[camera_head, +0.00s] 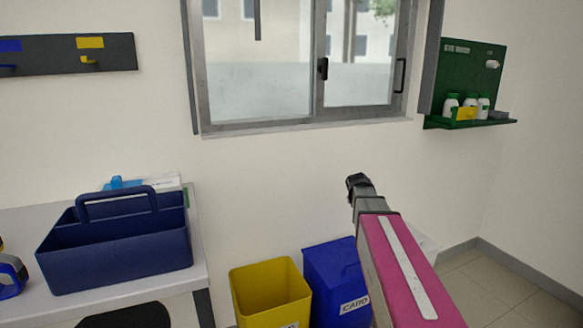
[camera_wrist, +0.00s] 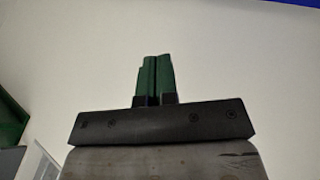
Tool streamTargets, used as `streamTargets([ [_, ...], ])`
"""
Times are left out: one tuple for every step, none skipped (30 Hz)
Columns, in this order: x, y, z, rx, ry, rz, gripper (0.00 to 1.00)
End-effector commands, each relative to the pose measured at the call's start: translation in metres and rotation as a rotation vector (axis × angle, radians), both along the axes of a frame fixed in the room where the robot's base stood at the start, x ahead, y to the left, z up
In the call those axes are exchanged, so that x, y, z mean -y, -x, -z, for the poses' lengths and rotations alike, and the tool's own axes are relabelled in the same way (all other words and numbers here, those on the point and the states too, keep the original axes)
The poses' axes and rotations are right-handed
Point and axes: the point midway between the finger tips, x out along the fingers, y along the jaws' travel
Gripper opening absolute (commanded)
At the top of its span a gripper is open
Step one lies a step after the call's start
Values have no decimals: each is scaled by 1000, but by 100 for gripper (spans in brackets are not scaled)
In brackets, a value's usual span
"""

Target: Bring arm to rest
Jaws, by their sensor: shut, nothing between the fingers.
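My gripper (camera_wrist: 155,78) shows in the wrist view with its two green fingers side by side and touching, with nothing between them. It points toward a plain pale wall. In the head view my arm, with a pink link, reaches up from the lower right, and its dark end (camera_head: 357,183) is in front of the wall below the window. The fingers are too small to make out there. The gripper touches nothing that I can see.
A blue caddy (camera_head: 115,258) stands on a white table (camera_head: 205,270) at the left. A yellow bin (camera_head: 270,293) and a blue bin (camera_head: 333,270) stand below, beside my arm. A green wall shelf (camera_head: 470,85) with bottles hangs upper right. Floor at the right is clear.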

Motion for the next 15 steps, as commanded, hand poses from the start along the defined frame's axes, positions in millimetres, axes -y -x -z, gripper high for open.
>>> streamTargets([
  [-8, 22, 20, -33, -35, 19, 0],
  [-13, 32, 30, -50, -57, 31, 0],
  [-19, 45, 44, -76, -87, 49, 0],
  [-24, 55, 53, -94, -107, 61, 0],
  [-29, 66, 63, -114, -129, 76, 0],
  [-35, 80, 75, -139, -156, 93, 0],
  [-39, 90, 84, -158, -176, 108, 0],
  [-43, 101, 93, -180, -195, 121, 0],
  [-49, 115, 104, -205, -221, 142, 0],
  [-53, 127, 112, -227, -239, 156, 0],
  [-58, 138, 120, -247, -258, 171, 0],
  [-64, 153, 129, -275, -282, 190, 0],
  [-68, 164, 136, -296, -299, 206, 0],
  [-72, 175, 143, -316, -315, 221, 0],
  [-78, 189, 151, -343, -335, 240, 0],
])
